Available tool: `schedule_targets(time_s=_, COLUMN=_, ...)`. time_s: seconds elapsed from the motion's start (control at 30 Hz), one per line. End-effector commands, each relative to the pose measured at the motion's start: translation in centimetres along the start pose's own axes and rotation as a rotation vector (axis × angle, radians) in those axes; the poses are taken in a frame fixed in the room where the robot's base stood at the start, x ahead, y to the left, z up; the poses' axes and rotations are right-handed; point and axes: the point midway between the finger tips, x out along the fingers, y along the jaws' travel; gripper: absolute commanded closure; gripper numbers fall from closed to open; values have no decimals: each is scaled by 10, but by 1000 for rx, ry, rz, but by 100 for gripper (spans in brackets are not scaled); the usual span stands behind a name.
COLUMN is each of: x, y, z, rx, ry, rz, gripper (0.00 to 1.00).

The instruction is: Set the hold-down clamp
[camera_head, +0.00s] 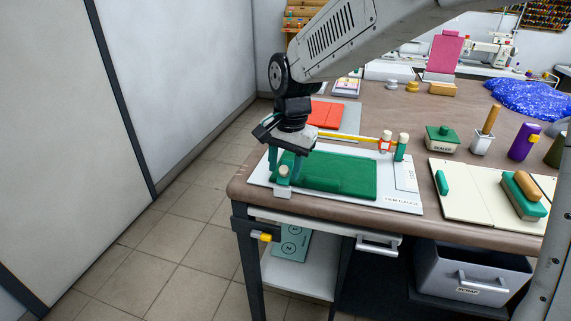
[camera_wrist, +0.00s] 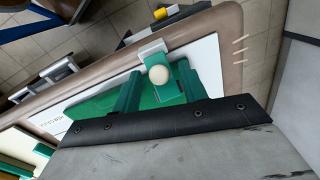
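The hold-down clamp (camera_head: 284,181) sits at the near left edge of a white hem gauge board (camera_head: 396,203), over the corner of a folded green cloth (camera_head: 340,175). In the wrist view the clamp (camera_wrist: 151,50) has a pale bracket, a green arm and a round cream knob (camera_wrist: 158,75). My gripper (camera_head: 285,170) reaches down over the clamp. In the wrist view my gripper (camera_wrist: 159,78) has its two green fingers apart, one on each side of the knob, with gaps visible. The fingertips' height against the knob is hard to judge.
An orange-red folded cloth (camera_head: 325,115) lies behind. Two small capped posts (camera_head: 402,147) stand at the board's far right, by a yellow strip. A sealer block (camera_head: 440,139), cream boards (camera_head: 465,195) and a purple bottle (camera_head: 523,142) are to the right. A grey scrap bin (camera_head: 470,270) is below.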

Motion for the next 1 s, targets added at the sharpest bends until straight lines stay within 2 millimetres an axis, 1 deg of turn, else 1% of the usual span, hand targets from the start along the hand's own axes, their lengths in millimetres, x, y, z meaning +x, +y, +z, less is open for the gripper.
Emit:
schedule_targets(time_s=0.03, x=0, y=0, z=0, rx=0, ry=0, rz=0, gripper=71)
schedule_targets(time_s=0.07, x=0, y=0, z=0, rx=0, ry=0, rz=0, gripper=79)
schedule_targets(time_s=0.1, x=0, y=0, z=0, rx=0, ry=0, rz=0, gripper=90)
schedule_targets(time_s=0.13, x=0, y=0, z=0, rx=0, ry=0, rz=0, gripper=94)
schedule_targets(time_s=0.37, x=0, y=0, z=1, rx=-1, ry=10, rz=-1, gripper=95)
schedule_targets(time_s=0.57, x=-2, y=1, z=5, rx=-10, ry=71, rz=-11, gripper=95)
schedule_targets(time_s=0.77, x=-3, y=2, z=12, rx=-27, ry=205, rz=-35, gripper=95)
schedule_targets(time_s=1.0, x=-2, y=4, z=24, rx=-51, ry=417, rz=-72, gripper=95)
